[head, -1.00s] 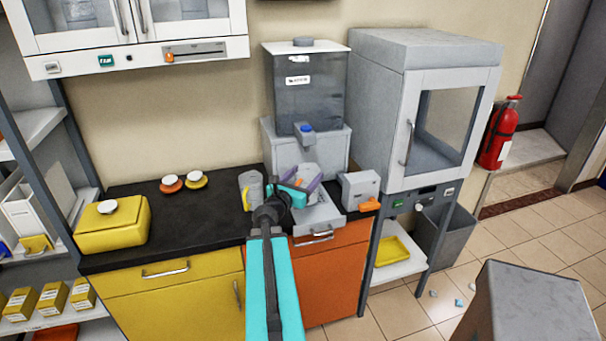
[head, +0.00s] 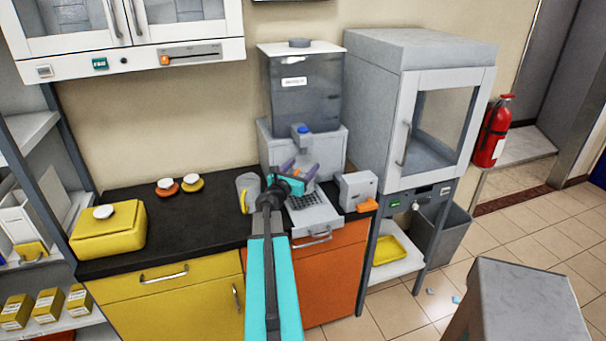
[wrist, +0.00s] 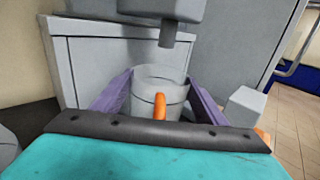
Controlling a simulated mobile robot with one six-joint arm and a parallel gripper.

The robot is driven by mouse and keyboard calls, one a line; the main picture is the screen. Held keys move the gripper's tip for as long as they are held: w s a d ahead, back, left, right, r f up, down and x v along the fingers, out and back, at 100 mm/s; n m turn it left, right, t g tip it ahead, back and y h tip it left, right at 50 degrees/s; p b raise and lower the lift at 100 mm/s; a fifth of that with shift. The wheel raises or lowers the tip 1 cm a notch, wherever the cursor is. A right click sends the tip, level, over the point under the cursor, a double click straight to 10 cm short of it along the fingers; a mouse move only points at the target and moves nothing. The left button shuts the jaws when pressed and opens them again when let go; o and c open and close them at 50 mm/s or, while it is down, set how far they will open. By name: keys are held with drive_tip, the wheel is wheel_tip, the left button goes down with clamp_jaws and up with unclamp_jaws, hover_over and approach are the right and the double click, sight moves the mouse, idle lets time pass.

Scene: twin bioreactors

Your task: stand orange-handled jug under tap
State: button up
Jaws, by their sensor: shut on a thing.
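The orange-handled jug (wrist: 146,90) is a pale, clear cup, upright in the wrist view with its orange handle facing me. My gripper (wrist: 162,95) is shut on it, one purple finger on each side. In the head view my gripper (head: 299,168) is in front of the dispenser and largely hides the jug. The tap (wrist: 168,34) hangs above and a little beyond the jug's rim in the wrist view; it also shows in the head view (head: 302,134), with a blue top. I cannot tell whether the jug's base touches anything.
The dispenser's grated drip tray (head: 318,217) juts out below my gripper. A yellow-handled jug (head: 248,188) stands left of it. A grey box (head: 357,187) with an orange part stands right. A yellow case (head: 108,232) is on the dark counter's left; the counter between is mostly clear.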

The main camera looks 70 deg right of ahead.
sight(302, 175)
drive_tip(key=shift+f, duration=0.1)
drive_tip(key=shift+s+f+b, duration=0.2)
drive_tip(key=shift+f+b, duration=0.55)
drive_tip(key=shift+f, duration=0.75)
drive_tip(key=shift+w+f+b, duration=0.15)
drive_tip(key=shift+w+b, duration=0.1)
drive_tip(key=shift+b, duration=0.05)
drive_tip(key=shift+f, duration=0.2)
drive_tip(key=o, duration=1.4)
drive_tip(key=shift+c, duration=0.2)
drive_tip(key=shift+a+r, duration=0.1)
drive_tip(key=shift+r, duration=0.1)
drive_tip(key=a+b, duration=0.2)
drive_tip(key=a, duration=0.9)
drive_tip(key=shift+w+a+b, duration=0.3)
drive_tip(key=shift+w+a, duration=0.1)
drive_tip(key=shift+w, duration=0.05)
